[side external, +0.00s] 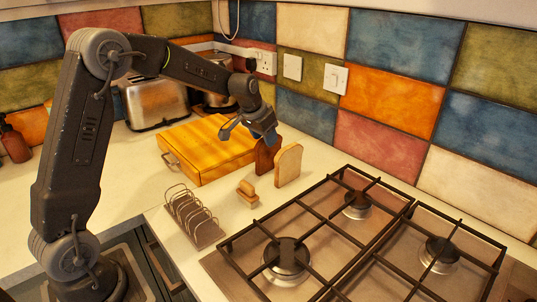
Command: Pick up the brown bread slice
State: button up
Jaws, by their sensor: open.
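The brown bread slice (264,158) stands upright on the counter, directly below and partly behind my gripper (252,134). My gripper points down and is open, with its fingers close to the top of the slice. I cannot tell from this one view whether they touch it or straddle it. A paler bread slice (289,165) stands upright just to the right of the brown one.
A small wooden item (246,193) sits in front of the slices. A metal toast rack (193,217) is at front left. A yellow-orange wooden box (205,150) lies behind left, near a toaster (155,103). The gas hob (310,222) is at right.

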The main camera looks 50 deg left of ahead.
aim_at(269, 153)
jog(key=shift+x, duration=1.95)
jog(key=shift+c, duration=0.5)
jog(key=c, duration=0.6)
